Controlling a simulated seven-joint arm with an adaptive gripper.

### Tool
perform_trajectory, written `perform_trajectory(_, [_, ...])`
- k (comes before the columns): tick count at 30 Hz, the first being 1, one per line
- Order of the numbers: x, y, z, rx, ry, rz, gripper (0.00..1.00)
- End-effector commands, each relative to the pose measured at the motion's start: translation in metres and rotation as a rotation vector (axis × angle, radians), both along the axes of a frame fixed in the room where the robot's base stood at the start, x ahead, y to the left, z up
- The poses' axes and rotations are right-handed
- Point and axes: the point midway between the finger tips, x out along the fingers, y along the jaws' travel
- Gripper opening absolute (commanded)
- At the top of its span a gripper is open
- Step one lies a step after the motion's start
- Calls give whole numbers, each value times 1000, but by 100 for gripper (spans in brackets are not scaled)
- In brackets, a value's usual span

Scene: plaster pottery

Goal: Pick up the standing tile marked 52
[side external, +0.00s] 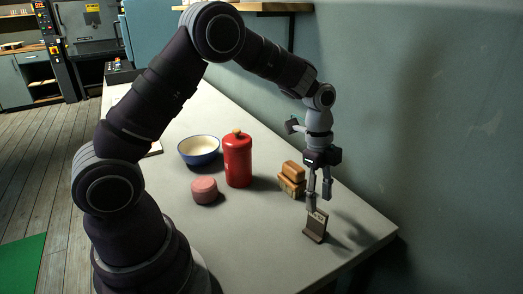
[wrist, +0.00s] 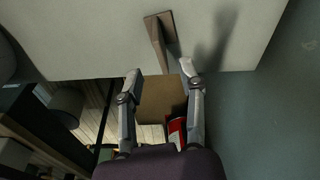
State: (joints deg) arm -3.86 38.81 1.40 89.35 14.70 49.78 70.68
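A brown standing tile (side external: 314,230) is upright near the table's front right edge. A small pale mark shows near its top, but the number is too small to read. My gripper (side external: 319,200) points down with its fingers apart, just above the tile; one fingertip overlaps the tile's top edge, and I cannot tell whether they touch. In the wrist view the tile (wrist: 157,38) rises as a narrow slab from its foot, ahead of the open fingers (wrist: 162,80). Nothing is seen gripped.
Tan blocks (side external: 291,180) stand close behind my gripper. A red canister (side external: 238,160), a pink round pot (side external: 204,190) and a blue-rimmed bowl (side external: 199,150) are farther left. The wall (side external: 430,110) is close on the right. Table left of the tile is clear.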

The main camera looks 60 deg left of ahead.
Motion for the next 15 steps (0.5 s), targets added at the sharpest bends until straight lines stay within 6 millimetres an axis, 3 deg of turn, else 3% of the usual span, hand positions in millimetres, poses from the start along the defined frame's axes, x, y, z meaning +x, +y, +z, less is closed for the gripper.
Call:
perform_trajectory(9, [3,-5,-53,0,3,1,38])
perform_trajectory(15, [4,-6,-60,0,-2,2,38])
